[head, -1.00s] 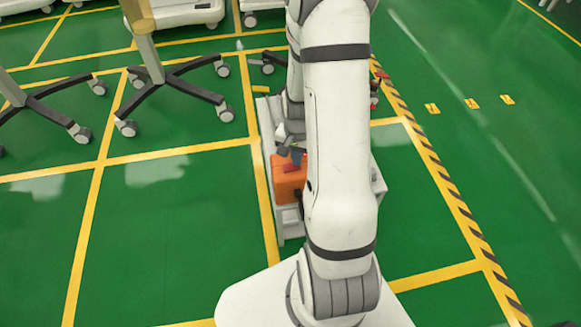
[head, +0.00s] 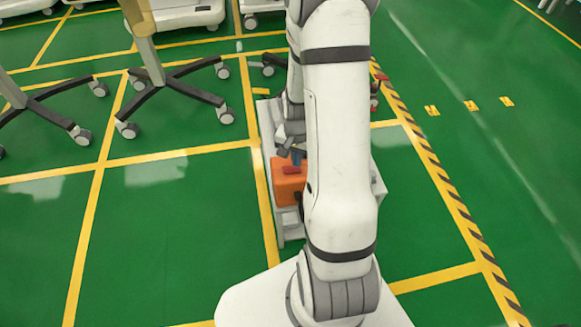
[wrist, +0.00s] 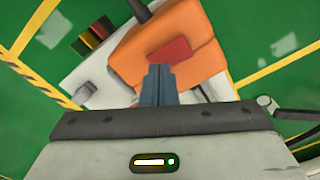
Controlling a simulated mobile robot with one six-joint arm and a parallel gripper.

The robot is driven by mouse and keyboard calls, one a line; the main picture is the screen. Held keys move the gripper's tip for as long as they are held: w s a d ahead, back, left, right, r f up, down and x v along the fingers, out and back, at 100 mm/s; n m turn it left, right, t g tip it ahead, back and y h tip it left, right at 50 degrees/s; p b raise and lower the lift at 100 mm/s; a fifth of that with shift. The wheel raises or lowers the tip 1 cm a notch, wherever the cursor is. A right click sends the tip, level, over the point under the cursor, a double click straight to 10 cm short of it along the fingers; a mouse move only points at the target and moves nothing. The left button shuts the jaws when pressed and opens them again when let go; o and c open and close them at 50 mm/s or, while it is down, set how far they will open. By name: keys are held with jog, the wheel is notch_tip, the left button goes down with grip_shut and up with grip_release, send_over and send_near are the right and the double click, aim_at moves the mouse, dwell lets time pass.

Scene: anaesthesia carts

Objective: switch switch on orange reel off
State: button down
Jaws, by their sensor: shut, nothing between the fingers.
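The orange reel (head: 287,184) stands on a grey bench, partly hidden behind my arm in the head view. It also shows in the wrist view (wrist: 195,45). A red switch (wrist: 170,50) sits on its face, and it shows as a small red patch in the head view (head: 289,170). My gripper (wrist: 158,68) is shut and empty. In the wrist view its blue-grey fingertips are right by the lower edge of the switch; I cannot tell whether they touch it. In the head view my gripper (head: 297,158) is just above the switch.
The grey bench (head: 290,226) runs under the reel, with red, yellow and dark items (wrist: 95,35) beside the reel in the wrist view. Wheeled cart bases (head: 150,85) stand to the left.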

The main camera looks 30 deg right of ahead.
jog(key=shift+r+p, duration=1.85)
jog(key=shift+r, duration=0.9)
jog(key=s+a+r+n+t+p, duration=0.1)
jog(key=s+a+r+n+p, duration=0.2)
jog(key=r, duration=1)
jog(key=s+a+r+n+p, duration=0.3)
jog(key=s+a+r+p, duration=0.2)
jog(key=r, duration=0.9)
jog(key=s+a+r+n+t+p, duration=0.1)
jog(key=s+a+r+n+p, duration=0.2)
jog(key=r+p, duration=0.6)
notch_tip(320, 180, up, 4)
jog(key=shift+s+a+r+t, duration=0.2)
jog(key=shift+s+a+t, duration=0.1)
jog(key=shift+s+a, duration=0.4)
